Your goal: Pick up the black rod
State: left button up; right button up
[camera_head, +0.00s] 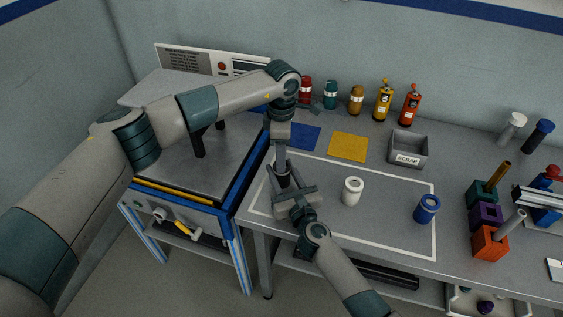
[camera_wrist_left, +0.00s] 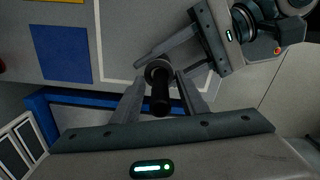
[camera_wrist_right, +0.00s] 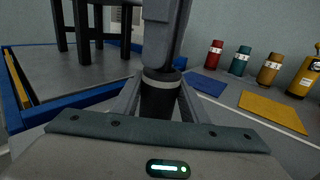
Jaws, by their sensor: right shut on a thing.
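A black cylinder with a pale band (camera_wrist_right: 160,98) is upright between the fingers of my right gripper (camera_wrist_right: 158,100), which is shut on it. In the head view the right gripper (camera_head: 290,188) holds it over the left part of the marked table area. The black rod (camera_wrist_left: 161,98) stands in the cylinder's mouth and points up toward my left wrist camera. My left gripper (camera_head: 282,158) hangs straight above, its fingers (camera_wrist_left: 160,82) on both sides of the rod with gaps showing, so it looks open. In the right wrist view the left gripper hides the rod.
A white cup (camera_head: 352,191) and a blue cup (camera_head: 427,208) stand to the right inside the white outline. A grey SCRAP bin (camera_head: 408,150), blue mat (camera_head: 303,135) and yellow mat (camera_head: 348,147) lie behind. Colored blocks (camera_head: 488,218) stand far right. A blue-framed bench (camera_head: 215,225) stands left.

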pick_arm(q)
jog(key=shift+f, duration=0.35)
jog(key=shift+c, duration=0.6)
grip_shut()
jog(key=shift+r, duration=0.15)
notch_tip(320, 180, up, 10)
jog(key=shift+f, duration=0.1)
